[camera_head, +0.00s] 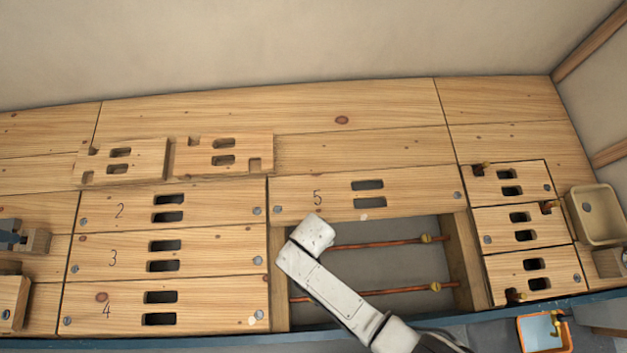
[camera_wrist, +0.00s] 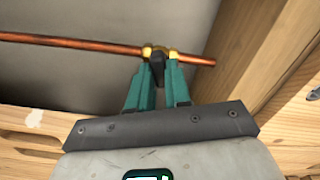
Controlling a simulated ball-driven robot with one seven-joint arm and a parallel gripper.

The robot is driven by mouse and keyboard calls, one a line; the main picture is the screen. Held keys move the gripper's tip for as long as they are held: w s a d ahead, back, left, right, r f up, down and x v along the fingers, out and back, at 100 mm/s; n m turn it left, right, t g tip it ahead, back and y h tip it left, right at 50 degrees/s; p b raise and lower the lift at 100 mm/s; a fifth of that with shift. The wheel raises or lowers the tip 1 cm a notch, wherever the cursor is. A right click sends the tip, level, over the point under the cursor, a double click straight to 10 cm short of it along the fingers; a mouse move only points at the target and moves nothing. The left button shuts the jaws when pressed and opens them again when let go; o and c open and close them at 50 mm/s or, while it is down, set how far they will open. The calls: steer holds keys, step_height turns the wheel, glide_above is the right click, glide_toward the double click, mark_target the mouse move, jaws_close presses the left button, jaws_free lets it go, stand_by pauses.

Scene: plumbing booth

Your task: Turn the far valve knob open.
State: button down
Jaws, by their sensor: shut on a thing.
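My gripper (camera_wrist: 158,68) is shut on a small dark valve knob (camera_wrist: 157,72) in the wrist view, with one green finger on each side. The knob sits on a brass valve body (camera_wrist: 172,53) on a copper pipe (camera_wrist: 75,42), close to a wooden beam. In the head view the end of my arm covers the left part of the opening, so my gripper and the held knob are hidden there. The far copper pipe (camera_head: 375,243) and the near copper pipe (camera_head: 385,292) run across the opening. Each has a brass fitting, far (camera_head: 427,239) and near (camera_head: 436,287), toward the right.
The opening lies between a left beam (camera_head: 278,310) and a right beam (camera_head: 464,260). Slotted board 5 (camera_head: 420,190) borders its far side. Boards 2, 3 and 4 lie left. Small boards with brass parts lie right, near a beige basin (camera_head: 577,212).

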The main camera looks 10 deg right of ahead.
steer(key=n+p, duration=0.2)
steer(key=n, duration=0.1)
steer(key=shift+r+n, duration=0.1)
steer(key=shift+n, duration=0.3)
steer(key=n+p, duration=0.1)
steer(key=n, duration=0.2)
steer(key=shift+n, duration=0.3)
steer(key=n+p, duration=0.2)
steer(key=n, duration=0.4)
steer(key=shift+n, duration=0.3)
steer(key=c, duration=1.1)
jaws_free()
steer(key=shift+o, duration=0.2)
step_height(320, 180, up, 10)
steer(key=p, duration=0.6)
steer(key=shift+r, duration=0.25)
